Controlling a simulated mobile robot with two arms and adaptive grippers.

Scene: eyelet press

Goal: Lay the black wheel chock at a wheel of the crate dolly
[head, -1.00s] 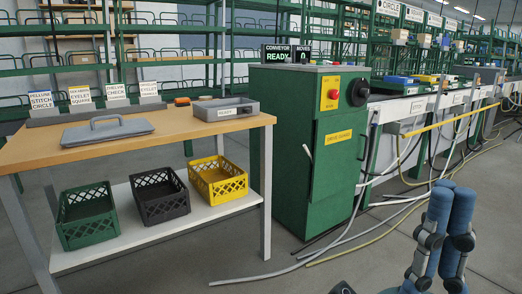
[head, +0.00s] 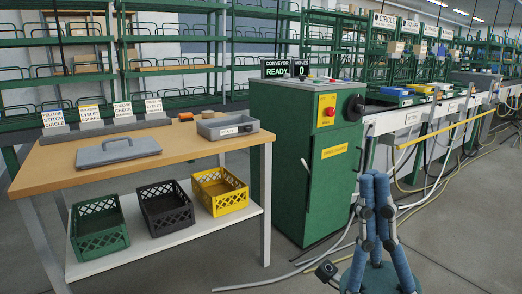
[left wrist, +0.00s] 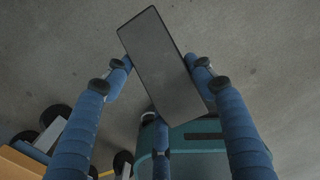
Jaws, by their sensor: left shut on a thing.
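In the left wrist view the black wheel chock (left wrist: 165,68) is a dark, flat-faced block, tilted in the picture. My left gripper (left wrist: 160,66) is shut on it, with blue fingers at both sides and a third finger below. The left gripper does not show clearly in the head view. My right gripper (head: 375,180) stands in the lower right of the head view, fingers up, tips close together and nothing between them. I cannot make out the crate dolly surely; black round pieces (left wrist: 122,160) and an orange surface (left wrist: 18,165) show at the lower left of the wrist view, partly cut off.
A wooden-topped table (head: 190,150) stands at the left. Its lower shelf holds a green crate (head: 98,228), a black crate (head: 165,210) and a yellow crate (head: 220,192). A green cabinet (head: 320,190) stands beside it. Hoses (head: 330,255) lie on otherwise open floor.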

